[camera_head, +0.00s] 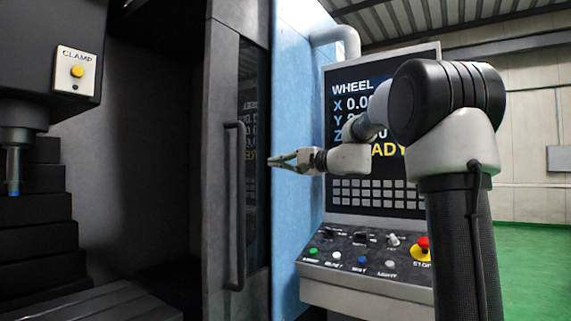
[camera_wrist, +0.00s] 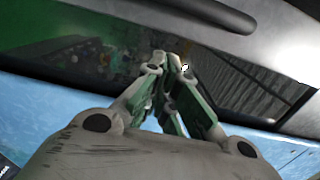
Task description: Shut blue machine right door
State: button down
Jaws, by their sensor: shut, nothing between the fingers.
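The blue machine's right door (camera_head: 220,150) is a dark grey panel with a narrow dark window (camera_head: 252,110). It stands open at the right side of the machine's opening, next to the blue housing (camera_head: 296,130). Its long vertical dark handle (camera_head: 236,205) is on the door's face. My gripper (camera_head: 270,161) is shut and empty, pointing left in front of the window, to the right of the handle and apart from it. In the wrist view the closed fingertips (camera_wrist: 172,60) lie before the dark glass, and the handle (camera_wrist: 205,12) runs across the top.
The dark interior left of the door holds a spindle head (camera_head: 30,70) with a yellow CLAMP button (camera_head: 77,72). A control panel (camera_head: 385,200) with a screen, buttons and a red stop knob (camera_head: 423,243) stands close behind my arm. Green floor (camera_head: 535,265) is clear at right.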

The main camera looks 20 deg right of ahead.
jog(key=w+a, duration=0.1)
jog(key=a, duration=0.5)
jog(key=shift+w+a, duration=0.2)
jog(key=shift+w, duration=0.15)
